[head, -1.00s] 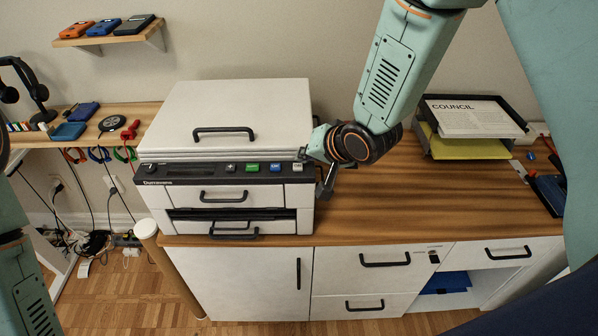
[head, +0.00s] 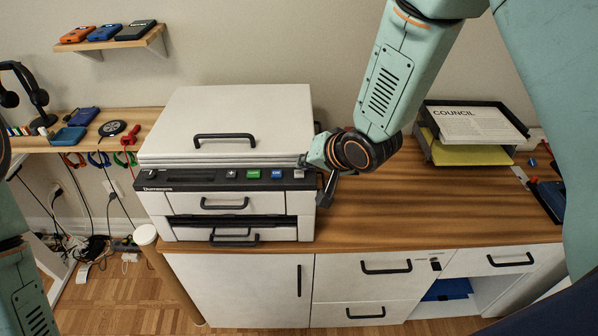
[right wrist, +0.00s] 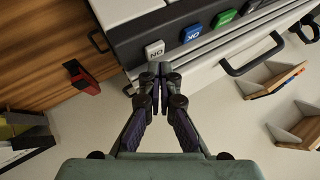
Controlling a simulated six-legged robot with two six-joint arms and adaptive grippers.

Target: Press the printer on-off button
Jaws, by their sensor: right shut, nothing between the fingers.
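The white printer (head: 240,112) stands on the wooden desk with its lid down. Its dark front panel (head: 180,178) carries a plus button, a green button, a blue button and a pale button (head: 300,174) at the right end. In the right wrist view the pale button (right wrist: 154,49) reads "ON", turned over. My right gripper (right wrist: 158,76) is shut and empty. Its tips are just short of the panel's edge, close to the pale button; I cannot tell whether they touch the panel. In the head view it is at the printer's front right corner.
A paper tray (head: 470,122) with a "COUNCIL" sheet stands at the back right. A red and black object (right wrist: 85,80) lies on the desk in the right wrist view. The desk top (head: 420,205) right of the printer is clear. Black handles project from the printer front.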

